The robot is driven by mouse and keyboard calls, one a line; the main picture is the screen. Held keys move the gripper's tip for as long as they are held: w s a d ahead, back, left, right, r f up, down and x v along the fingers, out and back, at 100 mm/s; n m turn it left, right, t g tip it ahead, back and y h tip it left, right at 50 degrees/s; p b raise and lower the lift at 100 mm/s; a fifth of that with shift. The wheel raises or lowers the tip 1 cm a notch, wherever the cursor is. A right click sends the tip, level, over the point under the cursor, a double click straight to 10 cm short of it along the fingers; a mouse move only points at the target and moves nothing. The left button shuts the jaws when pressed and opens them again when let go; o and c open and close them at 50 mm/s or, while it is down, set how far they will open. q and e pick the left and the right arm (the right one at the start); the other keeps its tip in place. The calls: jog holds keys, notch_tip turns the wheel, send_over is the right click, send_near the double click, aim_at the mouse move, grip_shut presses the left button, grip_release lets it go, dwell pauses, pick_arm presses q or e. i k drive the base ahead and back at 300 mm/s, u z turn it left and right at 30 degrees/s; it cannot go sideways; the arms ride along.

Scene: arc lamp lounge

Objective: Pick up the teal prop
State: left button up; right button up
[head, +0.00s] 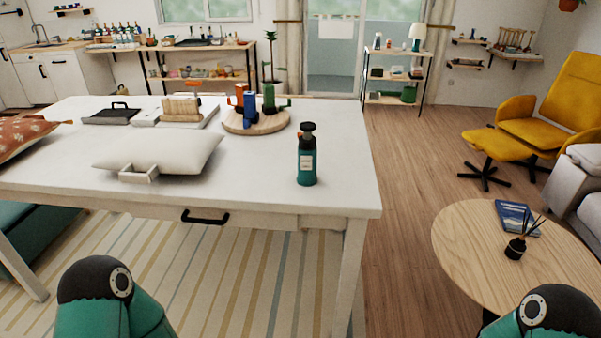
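A teal bottle-like prop (307,168) with a white label and a black top stands upright near the front right corner of the white table (255,175). Nothing touches it and its front is fully visible. Only teal and black parts of my own arms show at the bottom left and bottom right edges. Neither gripper is in view.
A white cushion (160,150), a round wooden board (240,125) with orange, blue and green items, and a dark tray (112,114) occupy the table. A round wooden side table (465,240) stands at right, near a yellow chair (555,110). Wooden floor is clear between.

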aim_at(307, 160)
jog(key=z, duration=0.05)
jog(key=k, duration=0.6)
jog(key=u, duration=0.5)
jog(key=i, duration=1.95)
jog(key=z, duration=0.45)
